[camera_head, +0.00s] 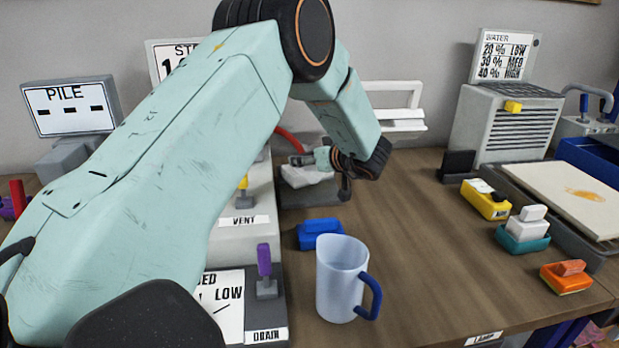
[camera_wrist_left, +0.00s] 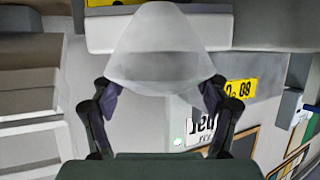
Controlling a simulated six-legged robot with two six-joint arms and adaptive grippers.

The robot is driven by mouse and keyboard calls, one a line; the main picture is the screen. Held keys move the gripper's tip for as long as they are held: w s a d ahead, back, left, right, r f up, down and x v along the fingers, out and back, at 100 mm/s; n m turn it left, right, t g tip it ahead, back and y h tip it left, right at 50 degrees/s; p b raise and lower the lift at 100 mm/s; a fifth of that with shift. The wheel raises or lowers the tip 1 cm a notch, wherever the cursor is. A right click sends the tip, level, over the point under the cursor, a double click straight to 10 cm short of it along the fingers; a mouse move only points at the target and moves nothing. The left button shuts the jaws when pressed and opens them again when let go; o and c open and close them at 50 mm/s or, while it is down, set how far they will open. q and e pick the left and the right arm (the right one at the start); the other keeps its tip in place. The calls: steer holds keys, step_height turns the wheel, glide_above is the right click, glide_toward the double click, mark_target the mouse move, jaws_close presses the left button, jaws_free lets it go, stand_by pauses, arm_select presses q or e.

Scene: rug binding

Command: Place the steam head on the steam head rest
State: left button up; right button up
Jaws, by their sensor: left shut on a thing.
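My left gripper (camera_head: 343,183) reaches down over the back of the table and is small and partly hidden by its own wrist in the head view. In the left wrist view, the left gripper (camera_wrist_left: 158,100) has its fingers on both sides of a pale grey, cone-shaped thing, which looks like the steam head (camera_wrist_left: 158,45). In the head view, a grey-white piece (camera_head: 303,176) lies beside the gripper, close to a red hose (camera_head: 290,140); I cannot tell whether it is the steam head or its rest. My right gripper is not in view.
A frosted mug (camera_head: 340,275) with a blue handle stands at the front, before a blue block (camera_head: 318,232). The vent and drain levers stand left of it. Yellow, teal and orange holders (camera_head: 567,280) and a tray (camera_head: 510,185) line the right. The middle table is clear.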

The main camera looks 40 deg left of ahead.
mark_target(315, 168)
arm_select(q)
steer(key=shift+w+f, duration=0.2)
steer(key=shift+f, duration=0.1)
steer(key=shift+w+d+f, duration=0.1)
steer(key=shift+d+f, duration=0.1)
steer(key=shift+s+d+f+b, duration=0.15)
steer(key=shift+f+b, duration=0.05)
steer(key=shift+f, duration=0.45)
steer(key=shift+s+d+f+b, duration=0.1)
steer(key=shift+f+b, duration=0.1)
steer(key=shift+f, duration=0.4)
steer(key=shift+w+a+f, duration=0.1)
steer(key=shift+a+f, duration=0.25)
steer(key=shift+a, duration=0.05)
steer(key=o, duration=1.2)
steer(key=shift+f, duration=0.1)
steer(key=shift+o, duration=1.4)
steer(key=shift+d+r, duration=0.2)
steer(key=shift+d, duration=0.15)
steer(key=shift+o, duration=0.8)
steer(key=shift+a+f, duration=0.15)
steer(key=shift+a, duration=0.1)
steer(key=shift+d+r, duration=0.2)
steer(key=shift+d, duration=0.2)
steer(key=p+v, duration=0.1)
steer(key=v, duration=1)
steer(key=shift+p, duration=0.35)
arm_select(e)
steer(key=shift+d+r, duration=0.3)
